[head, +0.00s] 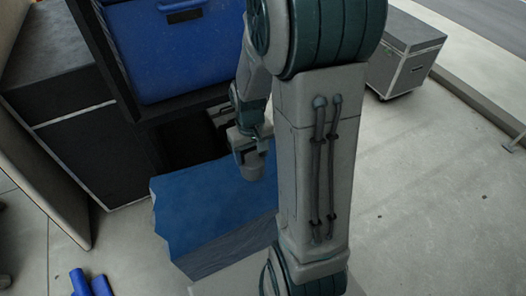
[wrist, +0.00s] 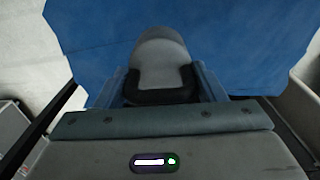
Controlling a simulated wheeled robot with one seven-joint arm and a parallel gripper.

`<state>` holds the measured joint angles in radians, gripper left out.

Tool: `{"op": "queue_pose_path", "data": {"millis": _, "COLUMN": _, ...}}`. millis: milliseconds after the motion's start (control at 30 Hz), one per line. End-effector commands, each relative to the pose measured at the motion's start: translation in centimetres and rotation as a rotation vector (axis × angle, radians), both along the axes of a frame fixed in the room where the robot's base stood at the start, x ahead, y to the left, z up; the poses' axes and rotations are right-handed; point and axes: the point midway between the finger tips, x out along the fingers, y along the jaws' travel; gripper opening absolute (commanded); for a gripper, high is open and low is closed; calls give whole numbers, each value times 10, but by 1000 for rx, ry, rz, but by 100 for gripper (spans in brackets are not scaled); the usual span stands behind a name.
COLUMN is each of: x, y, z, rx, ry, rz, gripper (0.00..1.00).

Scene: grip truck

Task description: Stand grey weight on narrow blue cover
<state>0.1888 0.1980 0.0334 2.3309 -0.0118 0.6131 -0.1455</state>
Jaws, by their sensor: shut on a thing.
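My gripper (head: 246,152) is shut on the grey weight (head: 253,173), a rounded grey piece. In the wrist view the weight (wrist: 160,58) sits between the two fingers of my gripper (wrist: 161,88), with a dark band around its near part. The blue cover (head: 200,205) is draped over a block-like shape below my gripper, with uneven edges. It fills much of the wrist view (wrist: 240,45) behind the weight. The weight is over the cover's far right part; I cannot tell whether it touches. My arm hides the cover's right side in the head view.
A blue case (head: 170,65) with a handle sits on a dark shelf at the upper left. A dark cabinet (head: 75,130) stands left of the cover. A grey wheeled case (head: 405,55) stands at the upper right. Blue rolls (head: 92,284) lie lower left. Floor at right is clear.

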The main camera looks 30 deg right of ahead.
Motion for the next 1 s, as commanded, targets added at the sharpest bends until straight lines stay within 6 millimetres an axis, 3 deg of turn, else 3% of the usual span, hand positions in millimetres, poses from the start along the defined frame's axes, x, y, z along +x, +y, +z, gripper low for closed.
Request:
{"op": "queue_pose_path", "data": {"millis": 333, "x": 34, "y": 21, "z": -21, "rx": -1, "ry": -3, "rz": 2, "gripper": 0}}
{"op": "queue_pose_path", "data": {"millis": 567, "x": 37, "y": 24, "z": -28, "rx": -1, "ry": -2, "rz": 1, "gripper": 0}}
{"op": "queue_pose_path", "data": {"millis": 1000, "x": 37, "y": 24, "z": -64, "rx": -1, "ry": -3, "rz": 1, "gripper": 0}}
